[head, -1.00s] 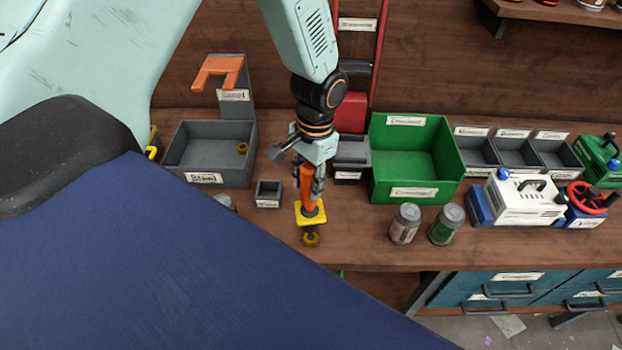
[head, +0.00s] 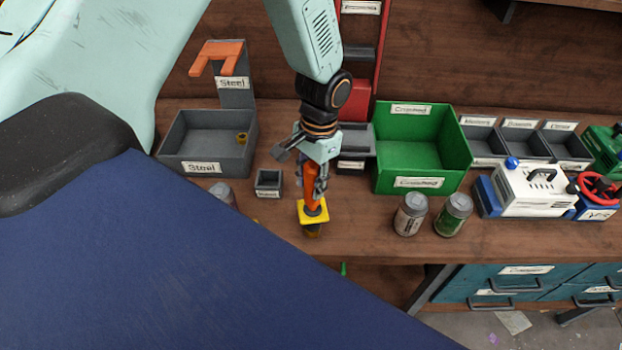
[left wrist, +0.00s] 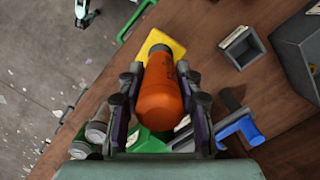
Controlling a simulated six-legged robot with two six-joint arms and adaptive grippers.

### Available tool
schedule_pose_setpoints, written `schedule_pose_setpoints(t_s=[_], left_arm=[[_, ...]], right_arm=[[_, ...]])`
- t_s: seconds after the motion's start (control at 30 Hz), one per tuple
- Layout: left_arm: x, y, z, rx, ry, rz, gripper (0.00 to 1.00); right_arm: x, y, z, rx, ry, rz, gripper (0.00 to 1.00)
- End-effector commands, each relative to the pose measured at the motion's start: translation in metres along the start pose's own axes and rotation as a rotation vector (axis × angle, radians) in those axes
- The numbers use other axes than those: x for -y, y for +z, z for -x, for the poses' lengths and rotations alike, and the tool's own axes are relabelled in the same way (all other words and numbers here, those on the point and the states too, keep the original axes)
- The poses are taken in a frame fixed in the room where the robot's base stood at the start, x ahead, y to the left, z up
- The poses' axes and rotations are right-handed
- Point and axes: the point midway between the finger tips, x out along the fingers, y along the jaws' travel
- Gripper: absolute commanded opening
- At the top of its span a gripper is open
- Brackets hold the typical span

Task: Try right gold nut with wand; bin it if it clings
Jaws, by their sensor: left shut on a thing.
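My left gripper (head: 313,180) is shut on the orange handle of the wand, which shows clearly in the left wrist view (left wrist: 160,98). Another gold nut (head: 242,138) lies in the grey bin labelled Steel (head: 203,168). My right gripper is not in view.
A small grey box (head: 268,191) stands left of the wand. A green labelled bin (head: 420,183) and two cans (head: 411,214) (head: 453,215) stand to the right. An orange forked holder (head: 217,52) is above the Steel bin. The bench's front edge is close.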

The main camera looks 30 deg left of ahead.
Motion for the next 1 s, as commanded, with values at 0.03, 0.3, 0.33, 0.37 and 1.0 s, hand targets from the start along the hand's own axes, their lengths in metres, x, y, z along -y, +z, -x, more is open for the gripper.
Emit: schedule_pose_setpoints(t_s=[0.03,0.3,0.33,0.37,1.0], left_arm=[[0.0001,-0.0002,-0.0002,-0.001,0.000,0.000,0.00],[0.0002,-0.0006,-0.0030,-0.001,0.000,0.000,0.00],[0.0002,-0.0006,-0.0033,-0.001,0.000,0.000,0.00],[0.0002,-0.0007,-0.0036,-0.001,0.000,0.000,0.00],[0.0002,-0.0015,-0.0100,-0.001,0.000,0.000,0.00]], right_arm=[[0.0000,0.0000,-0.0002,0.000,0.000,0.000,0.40],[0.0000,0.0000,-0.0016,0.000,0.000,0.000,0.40],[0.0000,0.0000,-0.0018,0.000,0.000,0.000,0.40],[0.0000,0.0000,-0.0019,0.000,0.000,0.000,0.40],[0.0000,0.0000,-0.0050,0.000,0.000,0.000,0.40]])
